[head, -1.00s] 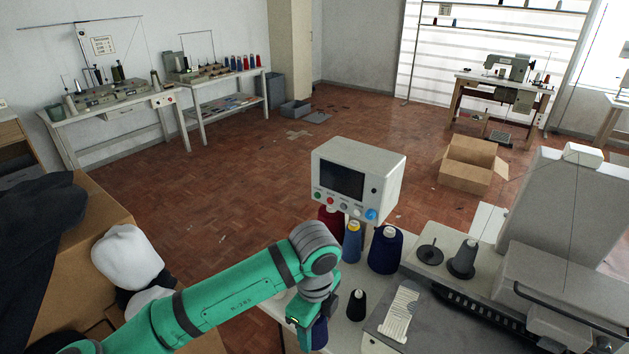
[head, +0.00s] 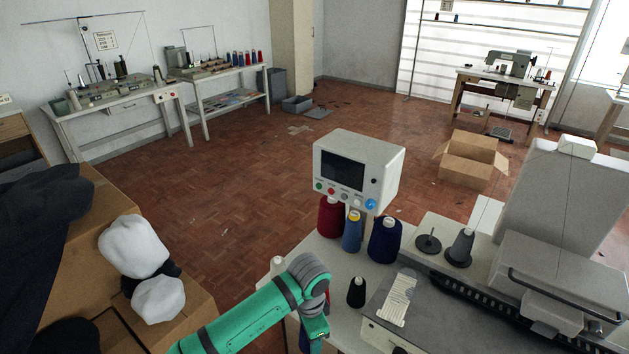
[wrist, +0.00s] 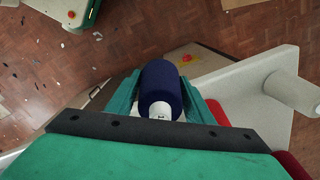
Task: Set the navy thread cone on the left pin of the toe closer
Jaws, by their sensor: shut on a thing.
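My gripper (wrist: 164,95) is shut on a navy thread cone (wrist: 160,83), with one finger on each side of it in the wrist view. In the head view my gripper (head: 314,330) is low at the table's left front edge, and the held cone is mostly hidden by the arm. The toe closer (head: 545,250) stands at the right. Its left pin (head: 429,239) rises from a dark disc and is bare. A dark grey cone (head: 460,248) sits on the pin to its right. My gripper is well left of and nearer than these pins.
A red cone (head: 330,217), a blue cone (head: 352,233) and another navy cone (head: 385,241) stand below the display box (head: 358,170). A small black cone (head: 357,292) stands between my gripper and the toe closer. Cartons with dark and white cloth (head: 135,246) are at left.

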